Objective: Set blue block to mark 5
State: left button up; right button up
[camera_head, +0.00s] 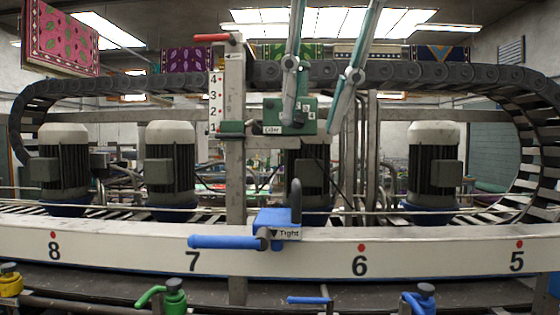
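The blue block (277,224) sits on the white front rail (120,245), between the 7 and 6 marks and nearer the middle. It carries a "Tight" label, a dark upright handle and a blue lever (222,242) pointing left. Mark 5 (517,262) is at the rail's far right, under a red dot. Two jointed grey and teal fingers of my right gripper (311,128) reach down from the top of the picture. Their tips are apart, above the blue block and clear of it, and overlap the green block in the picture. My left gripper is not in view.
A green block (292,116) is on the vertical post (235,150) with marks 1 to 4. Several motors (435,170) stand behind the rail. Green (174,300), blue and yellow clamps line the front edge. The rail from 6 to 5 looks clear.

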aim_at(298, 181)
jog(key=shift+x, duration=3.75)
grip_shut()
